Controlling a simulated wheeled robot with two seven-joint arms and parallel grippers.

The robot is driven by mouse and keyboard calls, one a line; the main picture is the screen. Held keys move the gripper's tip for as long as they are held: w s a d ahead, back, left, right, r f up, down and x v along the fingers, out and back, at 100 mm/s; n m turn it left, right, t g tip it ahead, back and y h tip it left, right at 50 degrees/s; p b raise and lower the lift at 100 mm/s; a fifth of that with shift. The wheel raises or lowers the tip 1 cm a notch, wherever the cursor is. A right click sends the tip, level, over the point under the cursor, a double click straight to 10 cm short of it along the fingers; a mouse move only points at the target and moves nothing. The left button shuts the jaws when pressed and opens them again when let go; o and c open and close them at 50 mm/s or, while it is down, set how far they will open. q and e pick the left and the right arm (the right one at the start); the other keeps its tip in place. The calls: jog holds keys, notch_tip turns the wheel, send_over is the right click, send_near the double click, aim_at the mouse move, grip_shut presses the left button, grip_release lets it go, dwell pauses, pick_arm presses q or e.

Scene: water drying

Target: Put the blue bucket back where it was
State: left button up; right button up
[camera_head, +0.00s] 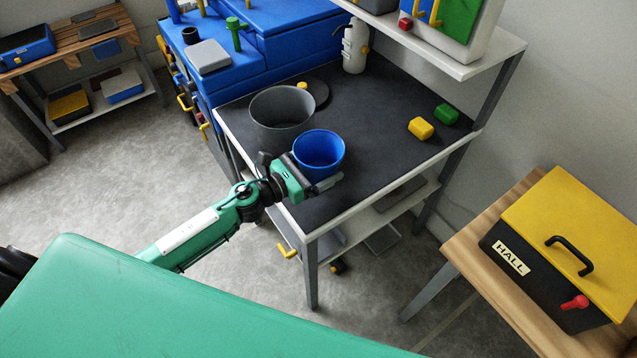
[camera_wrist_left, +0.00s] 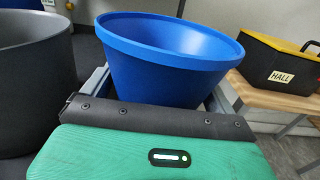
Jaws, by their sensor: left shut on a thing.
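The blue bucket (camera_head: 319,158) is upright at the front left part of the dark-topped workbench (camera_head: 375,155). My left gripper (camera_head: 308,181) is at the bucket's near side and shut on it. In the left wrist view the bucket (camera_wrist_left: 172,50) fills the middle, just beyond the gripper (camera_wrist_left: 150,95), and its lower part is hidden behind the gripper. I cannot tell whether the bucket's base touches the bench. The bucket looks empty. My right gripper is not in view.
A larger grey bucket (camera_head: 282,122) stands close behind and left of the blue one. Yellow (camera_head: 420,128) and green (camera_head: 446,113) blocks lie further right, with clear bench between. A white bottle (camera_head: 355,48) stands at the back. A yellow-lidded HALL box (camera_head: 570,225) sits on a wooden table at right.

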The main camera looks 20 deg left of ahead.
pick_arm(q)
notch_tip(320, 180, down, 6)
jog(key=shift+r+b, duration=0.2)
jog(key=shift+b, duration=0.3)
jog(key=shift+f, duration=0.25)
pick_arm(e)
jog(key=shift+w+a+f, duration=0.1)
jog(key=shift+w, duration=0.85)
pick_arm(q)
jog(key=shift+f, duration=0.15)
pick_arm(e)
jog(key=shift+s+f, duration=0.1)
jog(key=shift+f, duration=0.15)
